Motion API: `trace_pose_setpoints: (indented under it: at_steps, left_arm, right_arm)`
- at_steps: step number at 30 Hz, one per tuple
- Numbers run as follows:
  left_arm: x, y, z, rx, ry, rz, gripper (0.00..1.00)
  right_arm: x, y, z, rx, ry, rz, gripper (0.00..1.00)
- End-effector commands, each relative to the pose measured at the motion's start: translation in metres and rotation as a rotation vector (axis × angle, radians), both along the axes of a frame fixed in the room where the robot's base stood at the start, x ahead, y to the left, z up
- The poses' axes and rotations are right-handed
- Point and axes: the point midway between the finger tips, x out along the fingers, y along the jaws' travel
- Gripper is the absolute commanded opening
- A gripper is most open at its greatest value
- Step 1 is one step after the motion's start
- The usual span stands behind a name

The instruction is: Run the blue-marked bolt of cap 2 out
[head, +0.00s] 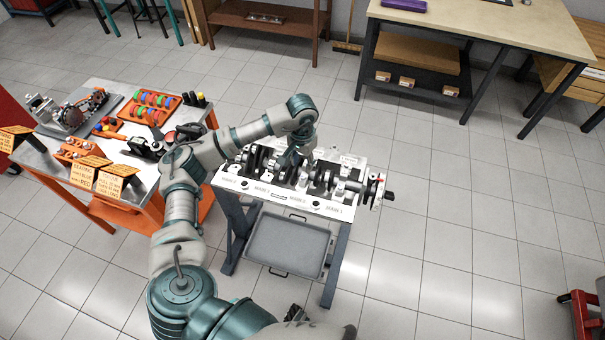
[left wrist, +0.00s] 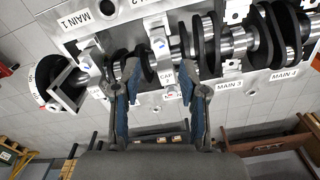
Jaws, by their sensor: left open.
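The engine block (head: 240,184) stands on a stand, with a crankshaft and main caps along it. In the left wrist view, cap 2 (left wrist: 157,46) is a pale grey bridge over the crankshaft, with a small blue mark near its middle. My left gripper (head: 290,158) is over the middle-left of the block. I cannot tell whether a fingertip touches the bolt. My right gripper cannot be made out clearly; only dark parts show at the bottom edge.
Cap 1 (left wrist: 90,52) and black crank webs flank cap 2 closely. A grey tray (head: 288,247) sits below the block. At left, a table (head: 120,152) holds coloured parts and orange sign cards.

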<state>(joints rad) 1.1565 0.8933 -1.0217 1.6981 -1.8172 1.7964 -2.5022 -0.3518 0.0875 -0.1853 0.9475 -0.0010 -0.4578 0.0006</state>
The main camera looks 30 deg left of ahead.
Motion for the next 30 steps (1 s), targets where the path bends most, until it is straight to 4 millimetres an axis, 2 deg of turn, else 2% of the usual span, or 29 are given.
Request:
trace_pose_setpoints:
  at_steps: [3, 9, 15, 22, 27, 30]
  left_arm:
    - [-0.001, 0.000, -0.027, -0.001, 0.003, 0.000, 0.43]
    - [0.000, -0.001, -0.057, -0.001, 0.001, 0.000, 0.43]
    - [0.000, -0.002, -0.067, 0.000, -0.001, 0.000, 0.43]
    - [0.000, -0.001, -0.068, -0.001, -0.001, 0.000, 0.43]
    - [0.000, -0.001, -0.068, -0.002, -0.001, 0.000, 0.00]
    - [0.000, 0.000, -0.068, -0.002, -0.001, 0.000, 0.00]
  right_arm:
    - [0.000, 0.000, 0.000, 0.000, 0.001, 0.000, 0.40]
    - [-0.001, -0.001, 0.000, 0.000, 0.000, 0.001, 0.40]
    - [-0.003, -0.001, -0.002, -0.001, 0.002, 0.001, 0.40]
    - [-0.005, -0.001, -0.002, -0.001, 0.005, 0.001, 0.40]
    - [-0.004, -0.001, -0.002, -0.001, 0.003, 0.001, 0.40]
    - [-0.003, -0.001, -0.002, 0.000, 0.001, 0.001, 0.40]
